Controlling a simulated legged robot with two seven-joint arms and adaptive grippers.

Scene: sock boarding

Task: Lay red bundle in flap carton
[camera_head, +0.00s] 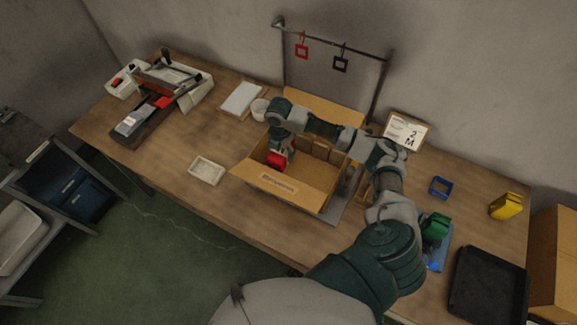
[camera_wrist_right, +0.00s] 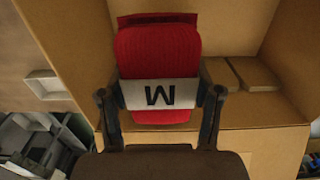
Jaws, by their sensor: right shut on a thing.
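The red bundle (camera_head: 276,160) has a white band marked M, clear in the right wrist view (camera_wrist_right: 160,62). My right gripper (camera_wrist_right: 160,112) is shut on it, one finger on each side of the band. In the head view my right gripper (camera_head: 279,148) points down at the left part of the flap carton (camera_head: 277,187). The bundle is at or inside the carton's opening; I cannot tell if it touches the floor. The carton's flaps stand open, and brown dividers or packs (camera_wrist_right: 253,75) show inside. My left gripper is not in view.
A small white tray (camera_head: 207,170) lies left of the carton. A rail with red and black tags (camera_head: 335,50) stands behind it. A size sign (camera_head: 406,131), a blue holder (camera_head: 440,187) and a black tray (camera_head: 488,288) are to the right.

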